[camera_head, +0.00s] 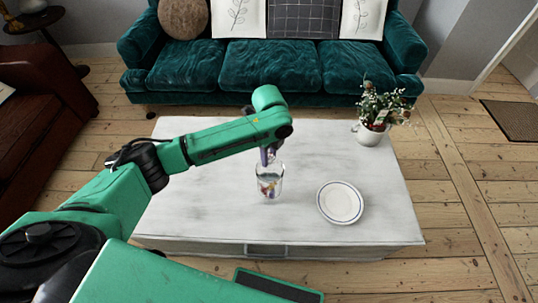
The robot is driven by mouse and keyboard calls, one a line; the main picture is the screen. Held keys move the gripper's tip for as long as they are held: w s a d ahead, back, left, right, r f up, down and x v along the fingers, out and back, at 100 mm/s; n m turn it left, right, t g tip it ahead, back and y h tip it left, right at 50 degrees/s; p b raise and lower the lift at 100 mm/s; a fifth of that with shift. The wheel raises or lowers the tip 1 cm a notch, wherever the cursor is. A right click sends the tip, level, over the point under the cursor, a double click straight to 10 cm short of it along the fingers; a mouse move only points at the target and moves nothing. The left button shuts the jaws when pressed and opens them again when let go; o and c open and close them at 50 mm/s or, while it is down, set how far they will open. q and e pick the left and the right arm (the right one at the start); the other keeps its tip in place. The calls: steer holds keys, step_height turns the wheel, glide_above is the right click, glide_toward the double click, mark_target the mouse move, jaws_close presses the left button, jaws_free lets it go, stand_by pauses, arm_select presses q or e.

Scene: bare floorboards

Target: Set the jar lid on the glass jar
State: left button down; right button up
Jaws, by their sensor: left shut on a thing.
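The glass jar (270,187) stands upright on the white table, with small coloured pieces visible inside. My left gripper (268,155) points down just above and at the jar's rim, seen from behind and partly hidden by its own wrist. It is shut on a small purplish thing (264,157), which I take to be the jar lid; its shape is mostly hidden. I cannot tell whether it touches the jar's rim. My right gripper is not in view.
A white plate with a blue rim (341,203) lies right of the jar on the white table (210,215). A potted plant (372,133) stands at the table's back right. A teal sofa (265,67) is behind. The table's left part is clear.

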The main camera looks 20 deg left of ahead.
arm_select(q)
steer(key=shift+f, duration=0.55)
steer(key=c, duration=0.8)
jaws_free()
steer(key=shift+c, duration=0.2)
step_height(320, 180, up, 11)
steer(key=p, duration=1.2)
steer(key=shift+r, duration=0.15)
steer(key=shift+s+d, duration=0.1)
